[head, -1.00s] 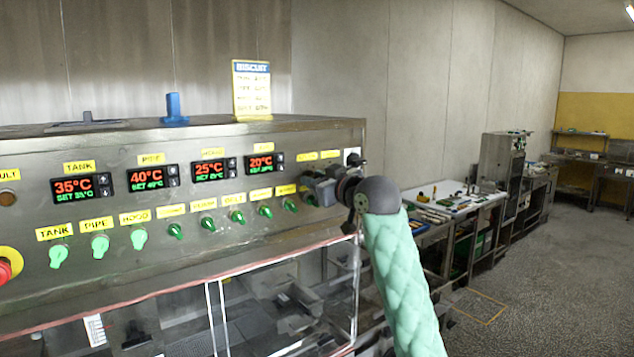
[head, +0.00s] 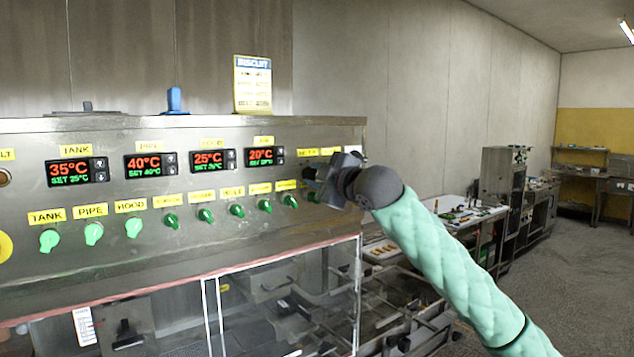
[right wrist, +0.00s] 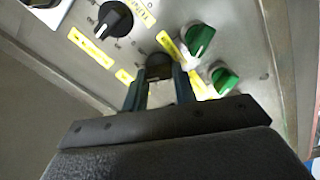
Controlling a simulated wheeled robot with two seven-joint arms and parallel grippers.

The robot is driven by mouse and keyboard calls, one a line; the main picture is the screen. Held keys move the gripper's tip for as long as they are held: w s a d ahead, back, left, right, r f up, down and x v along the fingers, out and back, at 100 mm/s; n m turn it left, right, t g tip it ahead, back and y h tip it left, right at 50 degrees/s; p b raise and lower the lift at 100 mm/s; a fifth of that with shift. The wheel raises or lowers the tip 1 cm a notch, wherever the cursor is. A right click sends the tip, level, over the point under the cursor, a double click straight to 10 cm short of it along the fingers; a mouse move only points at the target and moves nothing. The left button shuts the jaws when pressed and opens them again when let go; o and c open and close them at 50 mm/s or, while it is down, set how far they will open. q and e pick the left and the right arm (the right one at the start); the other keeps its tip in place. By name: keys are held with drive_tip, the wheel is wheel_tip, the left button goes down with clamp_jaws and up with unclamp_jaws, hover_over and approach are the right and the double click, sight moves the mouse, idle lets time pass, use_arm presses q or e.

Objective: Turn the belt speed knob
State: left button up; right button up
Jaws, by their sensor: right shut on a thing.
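A black knob (right wrist: 159,66) on the steel control panel (head: 290,150) sits between the fingers of my right gripper (right wrist: 161,80) in the right wrist view. The fingers are shut on it, one on each side. Its label is too blurred to read, so I cannot confirm it is the belt speed knob. In the head view my right gripper (head: 316,182) is at the panel's right end and hides this knob. My left gripper is not in view.
A second black knob (right wrist: 115,19) and two green knobs, one nearer (right wrist: 198,40) and one farther right (right wrist: 222,78), surround the held knob closely. A clear guard (head: 290,290) lies below the panel. A cluttered bench (head: 455,220) stands to the right.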

drive_tip(key=shift+n, duration=0.9)
drive_tip(key=shift+c, duration=0.2)
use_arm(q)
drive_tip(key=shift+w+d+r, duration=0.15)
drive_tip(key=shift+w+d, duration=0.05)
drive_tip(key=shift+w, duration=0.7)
use_arm(e)
drive_tip(key=shift+n, duration=1.6)
drive_tip(key=o, duration=0.8)
drive_tip(key=shift+o, duration=1)
drive_tip(key=shift+w+a+f, duration=0.1)
drive_tip(key=shift+a, duration=0.05)
use_arm(q)
drive_tip(key=shift+b, duration=0.3)
